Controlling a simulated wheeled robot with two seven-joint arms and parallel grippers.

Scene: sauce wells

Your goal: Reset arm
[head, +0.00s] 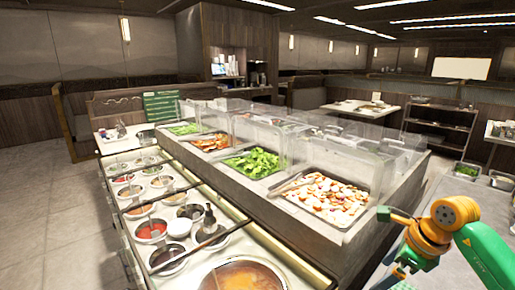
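My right arm (485,250) comes in at the lower right corner, green with orange joints. Its orange and green end parts hang beside the right end of the counter, apart from the food trays. Small parts at its end are too unclear to tell whether the fingers are open or shut, and I see nothing held there. My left arm and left gripper are not in the picture.
Behind clear guards lie trays of greens and a tray of pale chopped food (325,197). A grey table (470,190) stands at the right. Floor is open at the left.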

